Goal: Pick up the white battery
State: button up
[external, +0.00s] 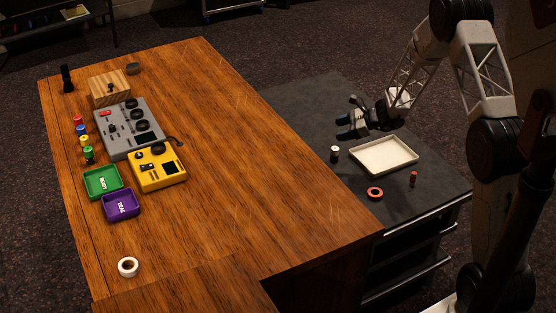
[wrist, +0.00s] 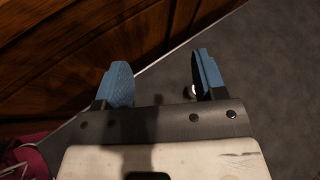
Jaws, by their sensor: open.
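A small white cylinder with a dark end, which looks like the white battery (external: 335,154), stands on the dark grey cabinet top near the wooden desk's edge. My gripper (external: 344,126) is above the cabinet top, behind the battery in the external view, with its blue fingers apart and nothing seen between them. In the wrist view my gripper (wrist: 160,76) is open. A small white bit (wrist: 194,91) shows beside the inner side of the right finger and is mostly hidden; it may be the battery.
A cream tray (external: 384,168) lies right of the battery. A red ring (external: 375,193) and a small red cylinder (external: 413,179) are in front of it. The wooden desk (external: 240,190) holds a grey console (external: 112,143), a yellow box (external: 160,182), and green and purple trays on its left.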

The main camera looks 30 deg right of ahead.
aim_at(337, 148)
jog(key=w+d+f+m+t, duration=0.1)
jog(key=d+f, duration=0.1)
jog(key=f, duration=0.2)
jog(key=w+d+f+m+t, duration=0.1)
jog(key=w+d+f+m, duration=0.1)
jog(key=f, duration=0.3)
jog(key=w+d+f+m+h, duration=0.1)
jog(key=d+f+m, duration=0.1)
jog(key=d+f, duration=0.1)
jog(key=shift+w+f+t, duration=0.15)
jog(key=shift+f+t, duration=0.25)
jog(key=shift+f, duration=0.25)
jog(key=shift+x, duration=1.3)
jog(key=shift+w+f, duration=0.1)
jog(key=shift+f, duration=0.05)
jog(key=shift+x, duration=2.45)
jog(key=shift+f, duration=0.1)
jog(key=shift+c, duration=0.3)
jog(key=c, duration=1)
